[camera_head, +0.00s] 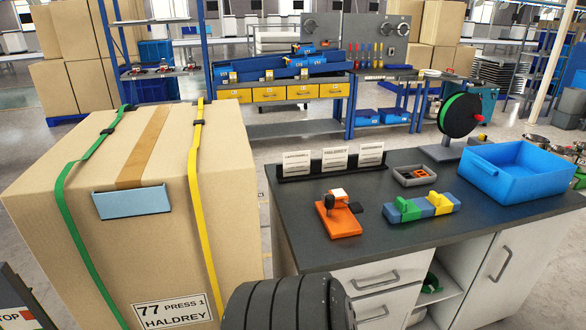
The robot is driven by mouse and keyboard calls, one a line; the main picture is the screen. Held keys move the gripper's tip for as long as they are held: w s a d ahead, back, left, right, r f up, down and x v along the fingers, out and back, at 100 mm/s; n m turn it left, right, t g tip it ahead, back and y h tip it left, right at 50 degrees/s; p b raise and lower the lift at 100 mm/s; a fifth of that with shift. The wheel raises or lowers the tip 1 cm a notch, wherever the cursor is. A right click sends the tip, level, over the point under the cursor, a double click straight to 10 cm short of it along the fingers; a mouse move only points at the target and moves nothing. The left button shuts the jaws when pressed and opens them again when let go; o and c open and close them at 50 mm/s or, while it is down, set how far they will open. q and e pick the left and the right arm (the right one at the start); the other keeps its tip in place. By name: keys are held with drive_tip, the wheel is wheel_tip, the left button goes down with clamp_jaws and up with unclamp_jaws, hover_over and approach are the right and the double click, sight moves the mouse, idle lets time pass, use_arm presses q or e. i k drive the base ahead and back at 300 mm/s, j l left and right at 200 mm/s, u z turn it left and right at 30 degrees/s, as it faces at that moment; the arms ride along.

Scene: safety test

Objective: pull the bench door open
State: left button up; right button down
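The bench (300,213) has a dark top and a white cabinet below, at the right of the head view. Its door (530,270) is the white front panel at the right end, with a grey bar handle (502,263) set upright near its left edge. The door looks shut; its lower part is cut off by the picture edge. To its left are an open shelf space (432,285) and white drawers (365,276) with bar handles. Neither of my grippers is in view, and nothing is seen touching the handle.
A large strapped carton (110,240) stands left of the bench. On the bench are a blue bin (520,172), an orange tool (338,218), a blue block with clamps (425,207), a grey tray (413,176) and a green reel (459,114). Floor shows behind.

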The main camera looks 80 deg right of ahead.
sight(516, 258)
drive_tip(key=z, duration=4.25)
drive_tip(key=i+l+u, duration=0.2)
drive_tip(key=u, duration=0.3)
drive_tip(key=i+l+u, duration=0.15)
drive_tip(key=l+u, duration=0.3)
drive_tip(key=j, duration=0.15)
